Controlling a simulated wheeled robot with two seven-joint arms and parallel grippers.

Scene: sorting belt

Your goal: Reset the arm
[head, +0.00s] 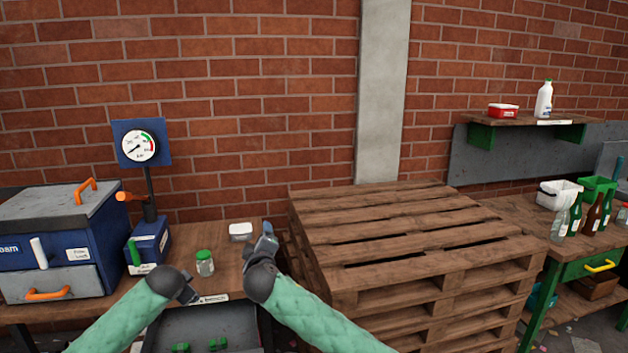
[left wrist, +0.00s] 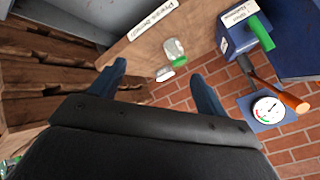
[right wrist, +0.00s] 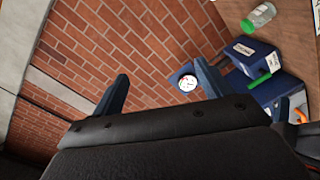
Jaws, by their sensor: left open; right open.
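My left gripper (head: 190,290) is at the front of the wooden bench, left of and in front of a glass jar with a green lid (head: 204,263). In the left wrist view its blue fingers (left wrist: 160,88) are spread apart with nothing held between them; the jar (left wrist: 172,48) stands beyond them.
A gauge (head: 139,146) stands over a blue box (head: 149,245) on the bench (head: 220,276). A blue cabinet with orange handles (head: 60,235) is at left. A pallet stack (head: 385,235) rises close at right. A dark tray (head: 200,325) with green pieces lies below the arms.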

